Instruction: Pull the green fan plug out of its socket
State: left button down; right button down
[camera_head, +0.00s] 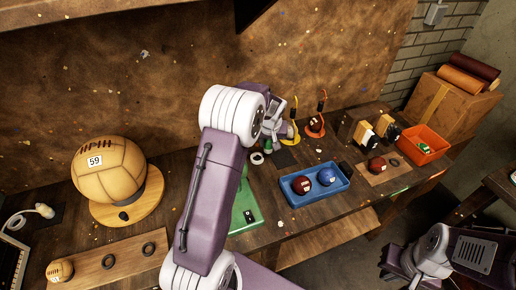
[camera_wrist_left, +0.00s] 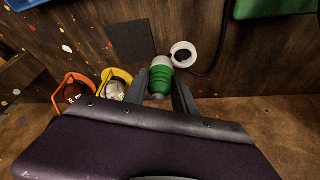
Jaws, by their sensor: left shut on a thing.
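The green plug (camera_wrist_left: 160,84), with a paler grey-white end, is between the two fingers of my left gripper (camera_wrist_left: 160,94) in the left wrist view. The gripper is shut on it. The round white socket (camera_wrist_left: 184,54) with a dark opening lies on the bench just right of the plug's pale end; its opening shows and the plug is not in it. The socket also shows in the head view (camera_head: 257,158), beside my left gripper (camera_head: 270,146).
A dark square mat (camera_wrist_left: 131,40) lies left of the socket. Yellow (camera_head: 293,136) and orange (camera_head: 316,128) holders stand behind. A blue tray (camera_head: 318,194) with two balls and a green board (camera_head: 240,218) are nearer. A large ball (camera_head: 107,172) is at left.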

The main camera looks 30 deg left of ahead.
pick_arm(q)
jog(key=w+d+r, duration=0.1)
jog(key=d+r, duration=0.3)
jog(key=d, duration=0.3)
jog(key=shift+w+f+b, duration=0.1)
jog(key=shift+f+b, duration=2.6)
jog(key=shift+f, duration=0.45)
